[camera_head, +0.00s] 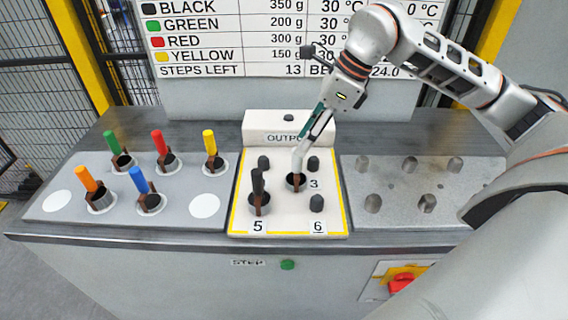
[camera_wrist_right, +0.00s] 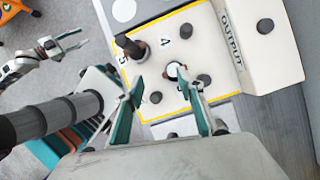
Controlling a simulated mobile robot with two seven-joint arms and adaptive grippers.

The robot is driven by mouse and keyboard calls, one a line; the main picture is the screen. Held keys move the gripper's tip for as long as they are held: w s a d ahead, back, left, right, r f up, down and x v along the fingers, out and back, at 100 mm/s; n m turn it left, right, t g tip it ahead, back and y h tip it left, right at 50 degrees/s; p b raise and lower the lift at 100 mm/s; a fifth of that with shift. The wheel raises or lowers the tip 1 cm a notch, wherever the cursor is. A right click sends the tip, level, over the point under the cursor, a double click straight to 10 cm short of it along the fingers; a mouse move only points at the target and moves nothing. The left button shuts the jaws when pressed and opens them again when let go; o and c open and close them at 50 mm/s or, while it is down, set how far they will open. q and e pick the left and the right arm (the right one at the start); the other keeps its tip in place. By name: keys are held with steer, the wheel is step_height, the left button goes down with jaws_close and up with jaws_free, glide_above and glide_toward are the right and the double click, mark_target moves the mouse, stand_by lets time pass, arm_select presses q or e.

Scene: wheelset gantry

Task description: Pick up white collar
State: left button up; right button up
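The white collar (camera_head: 297,162) stands upright in a dark cup on the output board (camera_head: 243,212), next to the label 3. In the right wrist view its round white top (camera_wrist_right: 173,70) shows between my fingertips. I cannot tell whether either finger touches the collar. My left gripper (camera_wrist_right: 76,42) is far to the upper left in the wrist view, open and empty.
A black piece (camera_head: 257,183) stands in a cup at label 5. Green (camera_head: 111,142), red (camera_head: 159,143), yellow (camera_head: 209,142), orange (camera_head: 86,179) and blue (camera_head: 138,179) pieces stand left. Short grey pegs surround the collar. A raised OUTPUT block (camera_head: 265,127) stands behind.

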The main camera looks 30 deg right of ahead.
mark_target(297, 168)
steer(key=shift+h, duration=0.5)
steer(key=shift+w+a+f, duration=0.1)
steer(key=shift+w+f, duration=0.4)
steer(key=shift+f, duration=0.5)
steer(key=shift+w+f, duration=0.55)
steer(key=shift+f, duration=0.45)
steer(key=shift+w+a+f, duration=0.1)
steer(key=shift+w+f, duration=0.4)
steer(key=shift+f, duration=0.5)
jaws_close()
